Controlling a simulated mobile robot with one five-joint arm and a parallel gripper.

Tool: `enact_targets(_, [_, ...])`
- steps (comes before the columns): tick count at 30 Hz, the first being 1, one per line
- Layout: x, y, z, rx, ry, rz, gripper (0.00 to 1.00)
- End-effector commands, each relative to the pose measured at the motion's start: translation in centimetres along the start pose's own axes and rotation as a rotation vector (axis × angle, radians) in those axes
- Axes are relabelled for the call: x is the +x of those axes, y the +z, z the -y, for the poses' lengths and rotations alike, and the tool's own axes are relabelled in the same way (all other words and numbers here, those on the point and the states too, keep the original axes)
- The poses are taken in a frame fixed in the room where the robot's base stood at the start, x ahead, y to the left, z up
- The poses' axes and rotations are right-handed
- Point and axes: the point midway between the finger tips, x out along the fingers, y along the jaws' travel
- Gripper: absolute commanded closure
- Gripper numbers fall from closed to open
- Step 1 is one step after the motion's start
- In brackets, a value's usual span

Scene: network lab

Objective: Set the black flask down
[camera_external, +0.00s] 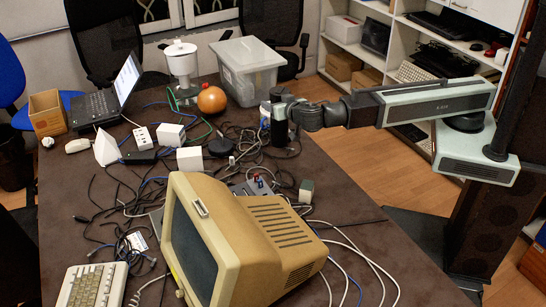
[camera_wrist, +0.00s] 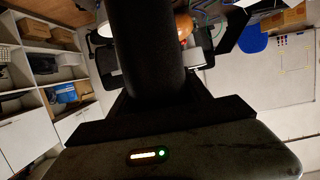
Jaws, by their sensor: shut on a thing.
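The black flask (camera_external: 279,131) is a dark upright cylinder at the right side of the brown table (camera_external: 345,205) in the external view. My gripper (camera_external: 279,108) is shut on its upper part, reaching in from the right. The flask's base is close to the tabletop among dark cables; I cannot tell whether it touches. In the wrist view the flask (camera_wrist: 148,50) fills the top middle as a big dark cylinder, hiding much behind it.
A beige monitor (camera_external: 240,240) stands at the front.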

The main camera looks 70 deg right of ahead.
Motion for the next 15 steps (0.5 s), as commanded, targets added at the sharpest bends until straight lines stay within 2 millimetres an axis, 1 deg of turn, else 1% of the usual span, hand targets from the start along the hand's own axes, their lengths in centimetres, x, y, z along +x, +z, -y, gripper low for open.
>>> enact_targets(5, [-0.1, 0.0, -1.9, 0.021, 0.060, 0.000, 1.00])
enact_targets(7, [-1.2, 0.4, -2.2, 0.025, 0.070, 0.000, 1.00])
enact_targets(11, [-3.5, 1.3, -2.0, 0.022, 0.062, 0.000, 1.00])
enact_targets(14, [-5.7, 2.1, -1.6, 0.017, 0.045, 0.000, 1.00])
enact_targets(15, [-6.9, 2.5, -1.4, 0.013, 0.035, 0.000, 1.00])
